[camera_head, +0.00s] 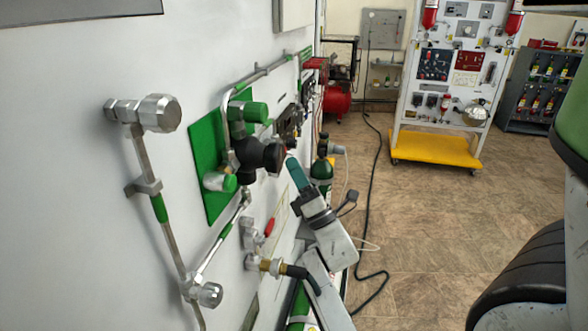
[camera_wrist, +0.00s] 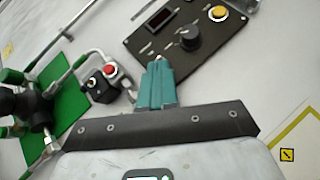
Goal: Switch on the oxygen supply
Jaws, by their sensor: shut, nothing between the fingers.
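In the wrist view, my gripper (camera_wrist: 158,63) has its teal fingers pressed together and empty. Its tips appear over the lower left edge of a black control panel (camera_wrist: 207,52); I cannot tell whether they touch. The panel bears a black rotary knob (camera_wrist: 189,37), a yellow button (camera_wrist: 219,13) and a small dark display (camera_wrist: 160,18). Left of the fingers is a black box with a red button (camera_wrist: 111,70). In the head view, my gripper (camera_head: 292,161) is just right of the black regulator knob (camera_head: 272,156) on the green plate (camera_head: 210,142), and the panel is mostly hidden.
Pipes run along the white wall (camera_head: 70,120), with a silver fitting (camera_head: 158,113) and a red-handled valve (camera_head: 268,228). A green cylinder (camera_head: 321,172) stands beyond my gripper. A board on a yellow base (camera_head: 436,148) stands behind. The brown floor (camera_head: 430,215) is mostly open.

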